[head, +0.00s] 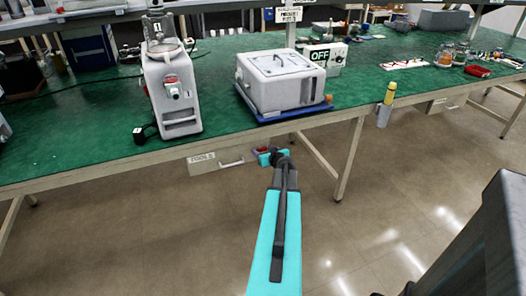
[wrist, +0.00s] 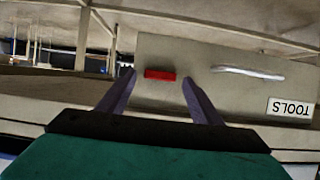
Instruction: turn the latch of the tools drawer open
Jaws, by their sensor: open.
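The tools drawer (head: 203,168) hangs under the front edge of the green workbench, with a TOOLS label and a pale bar handle (head: 232,163). In the wrist view the drawer front (wrist: 230,100) appears with its label upside down. Its red latch (wrist: 161,75) is a small bar lying level, in line with the handle (wrist: 248,72). My gripper (head: 270,155) is at the drawer's right end. In the wrist view my gripper (wrist: 158,80) is open, with one finger on each side of the latch. I cannot tell whether the fingers touch it.
The green workbench (head: 90,150) overhangs the drawer. A table leg (head: 350,155) is right of my gripper. The floor in front is clear.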

